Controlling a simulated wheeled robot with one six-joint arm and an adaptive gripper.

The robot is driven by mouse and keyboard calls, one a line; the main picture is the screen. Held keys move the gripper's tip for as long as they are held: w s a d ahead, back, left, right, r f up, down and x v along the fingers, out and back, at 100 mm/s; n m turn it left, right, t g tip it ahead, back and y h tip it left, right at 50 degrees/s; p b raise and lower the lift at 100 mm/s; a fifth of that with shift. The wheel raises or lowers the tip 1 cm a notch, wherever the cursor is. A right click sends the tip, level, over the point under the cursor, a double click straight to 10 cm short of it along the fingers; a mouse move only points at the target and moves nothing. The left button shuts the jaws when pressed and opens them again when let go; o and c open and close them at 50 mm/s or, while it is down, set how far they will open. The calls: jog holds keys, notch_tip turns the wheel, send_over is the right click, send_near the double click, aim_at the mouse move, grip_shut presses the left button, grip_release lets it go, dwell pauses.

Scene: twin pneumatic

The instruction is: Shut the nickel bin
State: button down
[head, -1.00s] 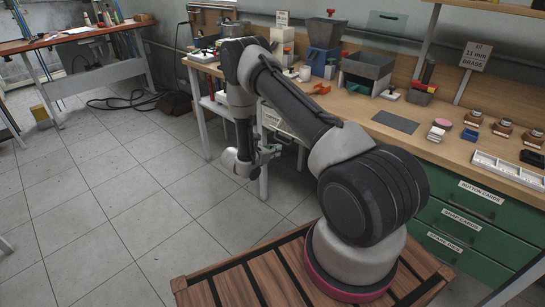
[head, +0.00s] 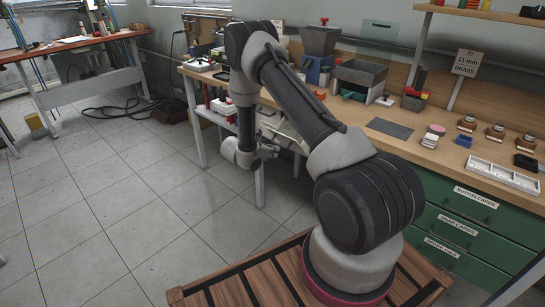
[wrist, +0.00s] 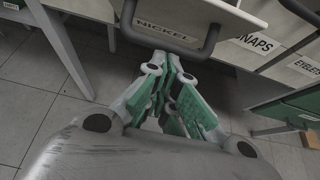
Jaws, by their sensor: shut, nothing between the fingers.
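The nickel bin (wrist: 205,12) is at the top middle of the wrist view. It has a pale front, a "NICKEL" label and a dark bar handle (wrist: 208,43). The bin front stands forward of the neighbouring "SNAPS" front, so it looks pulled out. My gripper (wrist: 172,60), with green finger pads, is shut and empty. Its fingertips are right by the lower middle of the handle; I cannot tell whether they touch. In the head view my gripper (head: 270,152) is beside the bench's left end, with the bins mostly hidden behind my arm.
The snaps bin (wrist: 255,40) and an eyelets bin (wrist: 305,67) are to the right. A table leg (wrist: 65,55) stands at the left. The wooden bench top (head: 365,115) carries several boxes and trays.

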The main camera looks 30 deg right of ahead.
aim_at(280, 136)
jog(key=d+r+y, duration=0.1)
jog(key=r, duration=0.1)
jog(key=w+d+r+y, duration=0.1)
jog(key=d+r+g+y, duration=0.1)
jog(key=d+r, duration=0.1)
jog(key=shift+w+r+y, duration=0.25)
jog(key=shift+r+y, duration=0.05)
jog(key=shift+y, duration=0.1)
jog(key=d+r, duration=0.1)
jog(key=w+d+r, duration=0.1)
jog(key=d, duration=0.1)
jog(key=shift+r+g, duration=0.1)
jog(key=shift+g, duration=0.2)
jog(key=shift+w+d+r, duration=0.15)
jog(key=shift+d, duration=0.25)
jog(key=shift+w+d+r, duration=0.15)
jog(key=shift+d, duration=0.2)
